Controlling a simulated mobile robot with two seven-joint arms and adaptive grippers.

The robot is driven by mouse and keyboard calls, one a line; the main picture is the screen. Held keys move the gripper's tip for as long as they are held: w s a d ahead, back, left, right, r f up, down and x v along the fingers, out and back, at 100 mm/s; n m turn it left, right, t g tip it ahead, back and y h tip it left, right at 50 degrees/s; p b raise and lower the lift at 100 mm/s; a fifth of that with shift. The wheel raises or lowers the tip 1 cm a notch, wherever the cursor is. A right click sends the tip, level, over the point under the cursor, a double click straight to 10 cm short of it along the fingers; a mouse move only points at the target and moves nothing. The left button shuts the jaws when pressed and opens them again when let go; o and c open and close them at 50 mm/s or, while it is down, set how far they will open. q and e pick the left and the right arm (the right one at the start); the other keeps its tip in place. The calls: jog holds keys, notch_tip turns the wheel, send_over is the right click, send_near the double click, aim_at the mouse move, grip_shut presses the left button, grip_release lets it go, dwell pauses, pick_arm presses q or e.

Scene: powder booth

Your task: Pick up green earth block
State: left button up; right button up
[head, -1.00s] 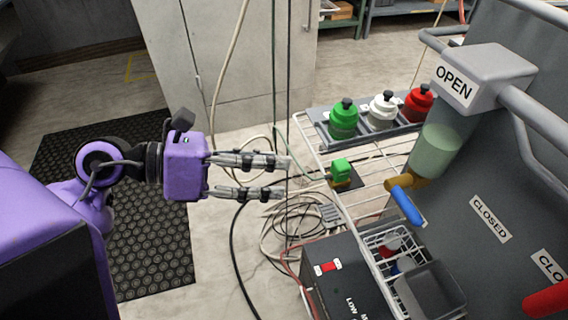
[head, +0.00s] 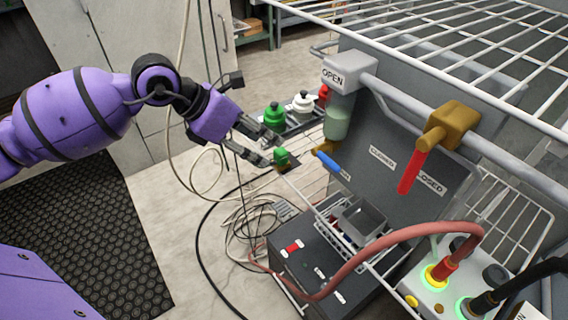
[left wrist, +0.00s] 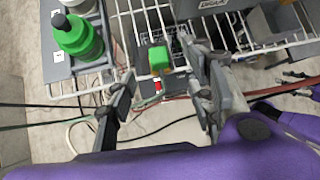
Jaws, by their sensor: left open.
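The green earth block (head: 281,157) is a small green piece at the left edge of the white wire rack, below the green bottle in the head view. In the left wrist view the green block (left wrist: 158,60) shows between and beyond my open fingers, with a small red-and-white part just below it. My left gripper (head: 268,149) is open, its fingertips close to the block; the left wrist view shows the gripper (left wrist: 160,90) with nothing held. Whether a finger touches the block, I cannot tell. My right gripper is not in view.
Green (head: 274,116), white (head: 303,103) and red (head: 324,95) bottles stand in a grey tray behind the block. A blue-handled valve (head: 327,163) is to its right. Loose cables (head: 250,222) lie on the floor below. A red hose (head: 372,254) crosses the lower right.

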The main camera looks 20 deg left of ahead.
aim_at(275, 153)
pick_arm(q)
jog(key=x, duration=0.3)
jog(key=shift+w+f, duration=0.25)
jog(key=shift+w, duration=0.1)
jog(key=x, duration=0.3)
jog(key=shift+s+f+p, duration=0.2)
jog(key=shift+f+p, duration=0.05)
jog(key=shift+p, duration=0.15)
jog(key=shift+w+d+f, duration=0.1)
jog(key=shift+d+f, duration=0.05)
jog(key=shift+f, duration=0.05)
jog(key=c, duration=1.2)
grip_shut()
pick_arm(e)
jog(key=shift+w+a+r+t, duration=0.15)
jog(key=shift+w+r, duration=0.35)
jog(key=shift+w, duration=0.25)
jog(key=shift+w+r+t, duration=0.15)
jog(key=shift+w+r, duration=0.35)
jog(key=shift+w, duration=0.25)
